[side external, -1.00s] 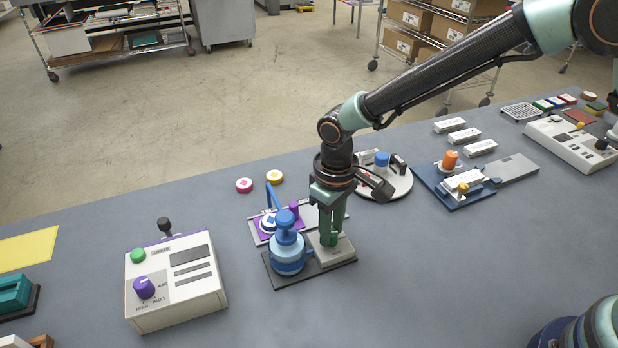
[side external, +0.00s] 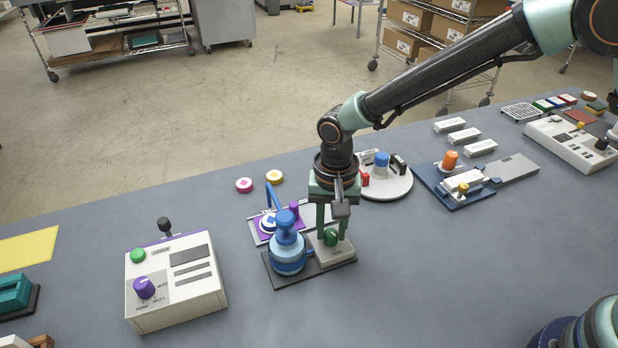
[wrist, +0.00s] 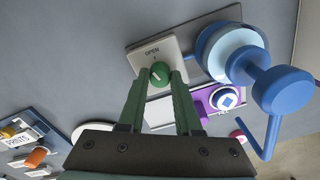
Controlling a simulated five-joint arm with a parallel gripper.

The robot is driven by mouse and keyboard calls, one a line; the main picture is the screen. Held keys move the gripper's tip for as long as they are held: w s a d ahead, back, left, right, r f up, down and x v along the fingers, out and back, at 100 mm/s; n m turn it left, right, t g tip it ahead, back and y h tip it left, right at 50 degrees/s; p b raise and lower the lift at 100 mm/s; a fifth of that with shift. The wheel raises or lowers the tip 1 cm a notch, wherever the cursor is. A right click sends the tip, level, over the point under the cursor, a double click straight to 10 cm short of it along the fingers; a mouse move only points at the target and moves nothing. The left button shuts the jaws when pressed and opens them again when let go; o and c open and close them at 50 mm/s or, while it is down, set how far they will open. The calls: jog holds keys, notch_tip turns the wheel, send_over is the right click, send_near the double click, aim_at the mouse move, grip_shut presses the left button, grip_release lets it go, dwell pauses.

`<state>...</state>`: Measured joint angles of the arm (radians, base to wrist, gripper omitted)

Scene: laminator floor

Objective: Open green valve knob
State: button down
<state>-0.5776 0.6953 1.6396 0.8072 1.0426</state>
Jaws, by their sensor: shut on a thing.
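The green valve knob (side external: 331,236) sits on a light grey block beside the blue pump-like body (side external: 288,255), both on a dark base plate (side external: 285,282). My gripper (side external: 330,241) points down from above, with one finger on each side of the knob. In the wrist view the knob (wrist: 160,73) is between the tips of my gripper (wrist: 160,78), which is shut on it. A pale mark shows on its top. The word OPEN is printed on the block (wrist: 150,50) just past the knob. The fingers hide the knob's sides.
A white control box (side external: 175,285) with a purple dial stands at the left. The tall blue body is close beside my gripper. A purple plate with a blue lever (side external: 272,196) lies behind. A round white plate (side external: 390,188) is at the back right.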

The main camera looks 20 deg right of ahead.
aim_at(331, 231)
jog(key=shift+m, duration=1.7)
jog(key=c, duration=0.6)
grip_release()
notch_tip(331, 231, up, 12)
jog(key=shift+r, duration=0.1)
